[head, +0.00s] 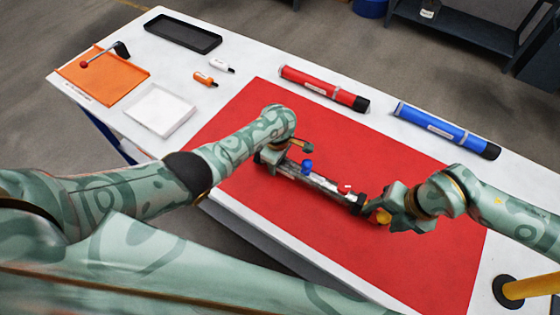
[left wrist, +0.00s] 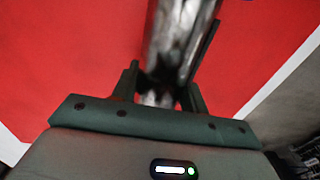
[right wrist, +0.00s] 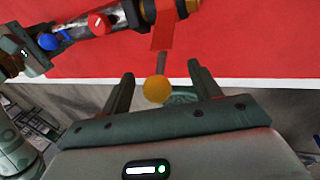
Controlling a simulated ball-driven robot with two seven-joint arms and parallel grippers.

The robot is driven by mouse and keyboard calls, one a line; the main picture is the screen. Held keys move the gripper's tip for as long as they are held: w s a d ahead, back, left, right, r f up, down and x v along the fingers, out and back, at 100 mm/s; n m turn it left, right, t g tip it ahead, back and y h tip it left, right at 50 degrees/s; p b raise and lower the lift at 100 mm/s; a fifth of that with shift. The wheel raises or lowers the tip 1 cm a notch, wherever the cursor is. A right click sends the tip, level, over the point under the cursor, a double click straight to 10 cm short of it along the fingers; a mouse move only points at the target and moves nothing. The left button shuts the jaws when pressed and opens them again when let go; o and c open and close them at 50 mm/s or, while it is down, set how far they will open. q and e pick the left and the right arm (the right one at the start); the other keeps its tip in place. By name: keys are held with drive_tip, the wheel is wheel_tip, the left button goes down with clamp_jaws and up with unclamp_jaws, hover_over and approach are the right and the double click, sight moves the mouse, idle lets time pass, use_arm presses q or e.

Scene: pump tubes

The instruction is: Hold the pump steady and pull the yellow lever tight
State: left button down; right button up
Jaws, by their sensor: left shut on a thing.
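The pump (head: 325,184) is a metallic tube with a blue knob (head: 306,166) and a dark right end. It lies on the red mat (head: 260,215). My left gripper (head: 272,157) is shut on its left end; in the left wrist view the tube (left wrist: 168,45) runs between the fingers (left wrist: 160,90). The lever's yellow ball (head: 383,217) is at the pump's right end. In the right wrist view the ball (right wrist: 157,88) sits between the open fingers of my right gripper (right wrist: 160,84), with gaps on both sides. The lever's thin rod (right wrist: 162,62) leads to a red bracket (right wrist: 162,30).
A red tube (head: 322,88) and a blue tube (head: 445,130) lie behind the pump. An orange tray (head: 120,88), a white tray (head: 160,110), a black tray (head: 183,32) and two markers are at the left. A yellow pole (head: 530,287) is at the lower right.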

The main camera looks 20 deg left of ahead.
use_arm(q)
drive_tip(key=shift+d, duration=0.2)
use_arm(e)
drive_tip(key=shift+r, duration=0.35)
use_arm(q)
drive_tip(key=shift+d, duration=0.1)
use_arm(e)
drive_tip(key=shift+v, duration=3.15)
use_arm(q)
drive_tip(key=c, duration=0.7)
unclamp_jaws()
drive_tip(key=shift+r, duration=0.1)
